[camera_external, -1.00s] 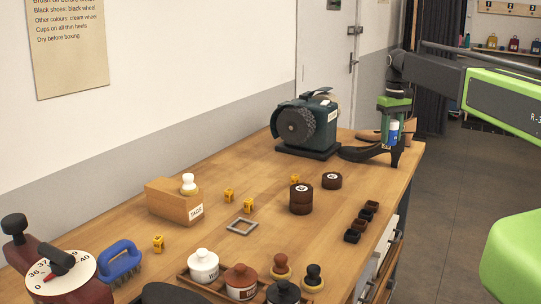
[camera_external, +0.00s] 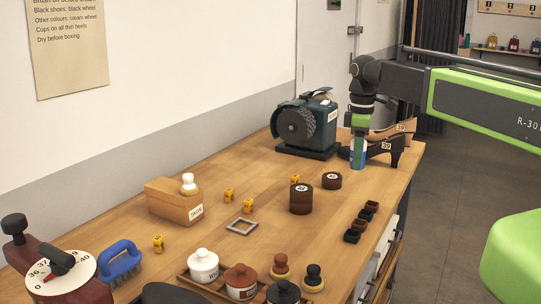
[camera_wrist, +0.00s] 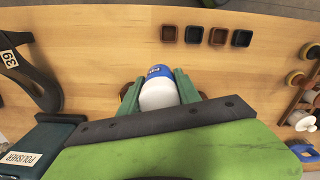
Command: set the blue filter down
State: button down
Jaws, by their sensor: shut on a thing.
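The blue filter is a small cylinder with a blue end and a white part, seen in the wrist view (camera_wrist: 157,93) between the green fingers of my gripper (camera_wrist: 160,96). My gripper is shut on it. In the external view, my gripper (camera_external: 358,148) points down at the far end of the workbench (camera_external: 260,165), with the filter (camera_external: 358,161) upright below it. The filter's lower end is close to the bench top; I cannot tell whether it touches.
A black heeled shoe (camera_external: 385,148) marked 39 stands just right of the filter. The dark green polisher (camera_external: 308,127) is to the left. Dark round tins (camera_external: 331,180) and several small square cups (camera_external: 360,224) are nearer. Bare bench lies between them.

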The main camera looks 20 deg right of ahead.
jog(key=s+a+n, duration=0.3)
jog(key=s+a, duration=0.6)
jog(key=a, duration=0.3)
jog(key=s+a+n, duration=0.3)
jog(key=s+a, duration=0.5)
jog(key=a, duration=0.3)
jog(key=b, duration=0.7)
send_over(251, 264)
jog(key=f, duration=0.6)
jog(key=shift+w+d+f, duration=0.15)
jog(key=shift+d+f, duration=0.2)
jog(key=shift+d, duration=0.05)
jog(key=shift+a+f, duration=0.1)
jog(key=shift+a, duration=0.35)
jog(key=shift+d+f+b, duration=0.1)
jog(key=shift+f+b, duration=2.05)
jog(key=shift+f, duration=0.05)
jog(key=c, duration=0.9)
grip_release()
jog(key=shift+r, duration=0.1)
jog(key=shift+o, duration=0.2)
jog(key=shift+r, duration=0.1)
notch_tip(251, 264, up, 12)
jog(key=p, duration=1.2)
